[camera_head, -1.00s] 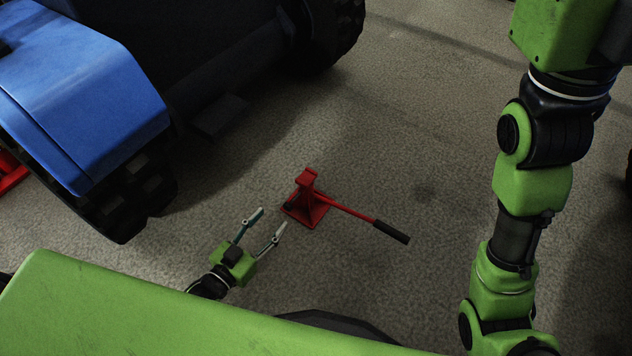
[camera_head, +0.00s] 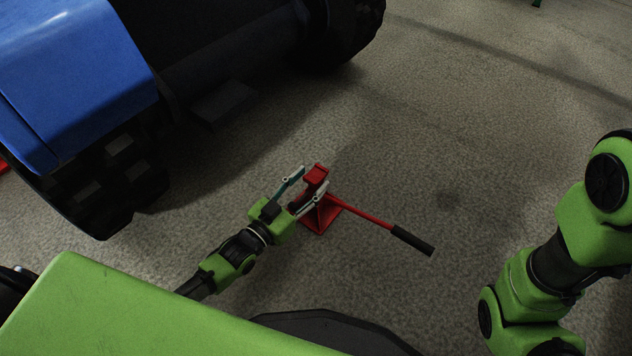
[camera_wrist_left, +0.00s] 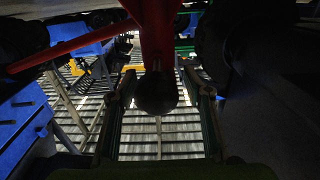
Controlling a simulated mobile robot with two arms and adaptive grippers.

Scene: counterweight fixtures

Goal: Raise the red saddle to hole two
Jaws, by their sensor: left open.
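The red stand (camera_head: 320,217) sits on the floor in the head view, with its red saddle (camera_head: 317,172) at the top of a short post. A red bar with a black grip (camera_head: 412,240) reaches out from it to the right. My left gripper (camera_head: 313,178) is open, its two fingers on either side of the upper post just below the saddle. In the left wrist view the red post (camera_wrist_left: 158,35) comes down between the spread fingers, with a dark rounded part (camera_wrist_left: 156,92) below it. Contact cannot be told. The holes are not visible.
A blue vehicle (camera_head: 80,75) with dark wheels or tracks stands at the upper left. A dark flat block (camera_head: 223,103) lies beneath it. My right arm is at the right, its gripper out of frame.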

